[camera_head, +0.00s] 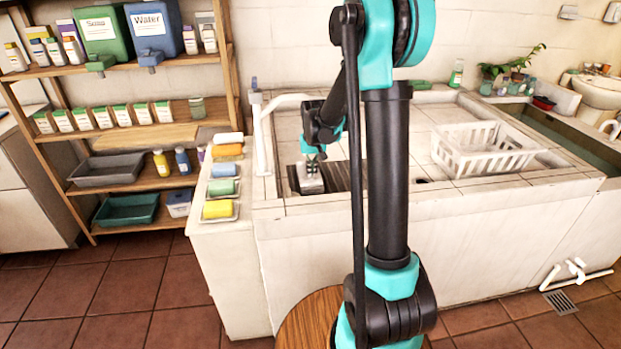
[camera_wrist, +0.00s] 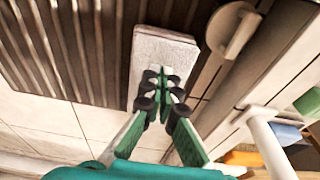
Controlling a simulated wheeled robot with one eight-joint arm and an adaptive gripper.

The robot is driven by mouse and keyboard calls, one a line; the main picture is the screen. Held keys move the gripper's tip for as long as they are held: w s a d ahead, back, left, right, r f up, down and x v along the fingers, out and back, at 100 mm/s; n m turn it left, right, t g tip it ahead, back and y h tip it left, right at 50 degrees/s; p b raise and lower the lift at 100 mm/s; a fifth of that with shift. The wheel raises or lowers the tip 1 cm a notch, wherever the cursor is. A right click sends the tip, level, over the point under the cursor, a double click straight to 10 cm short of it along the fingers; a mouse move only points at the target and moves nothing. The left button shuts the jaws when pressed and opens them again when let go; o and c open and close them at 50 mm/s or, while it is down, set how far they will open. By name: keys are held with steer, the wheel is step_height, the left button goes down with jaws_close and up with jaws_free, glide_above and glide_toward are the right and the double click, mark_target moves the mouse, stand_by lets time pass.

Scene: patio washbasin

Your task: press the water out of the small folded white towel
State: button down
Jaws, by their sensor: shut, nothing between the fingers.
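The small folded white towel (camera_head: 311,185) lies on the dark ribbed board (camera_head: 338,178) in the tiled basin. In the wrist view the towel (camera_wrist: 165,48) is a pale grey-white oblong beside the board's dark ridges (camera_wrist: 65,45). My gripper (camera_head: 312,163) points down over the towel. In the wrist view its fingertips (camera_wrist: 163,88) are together over the towel's near part, with nothing held between them. They look to be at the towel's surface, but I cannot tell whether they press on it. The fingers hide part of the towel.
A white tap (camera_head: 263,135) rises at the basin's left edge, close to my gripper. Coloured rolled towels (camera_head: 222,187) lie on trays on the left ledge. A white crate (camera_head: 483,150) stands to the right. Tiles between board and crate look clear.

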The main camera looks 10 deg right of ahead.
steer(key=shift+f, duration=0.9)
steer(key=shift+s+f, duration=0.1)
steer(key=shift+s, duration=0.05)
stand_by(2.1)
step_height(320, 180, up, 8)
steer(key=shift+w, duration=0.2)
stand_by(0.6)
steer(key=shift+t, duration=0.5)
steer(key=s+d, duration=0.1)
steer(key=s, duration=0.8)
steer(key=s+d+f, duration=0.1)
steer(key=s, duration=0.4)
steer(key=shift+s+d, duration=0.3)
steer(key=s+f, duration=0.3)
steer(key=s, duration=0.5)
steer(key=s+d+f+t, duration=0.1)
steer(key=s+f, duration=0.1)
steer(key=s, duration=0.5)
steer(key=shift+s+d+f, duration=0.25)
steer(key=shift+s+f, duration=0.1)
steer(key=shift+f, duration=0.05)
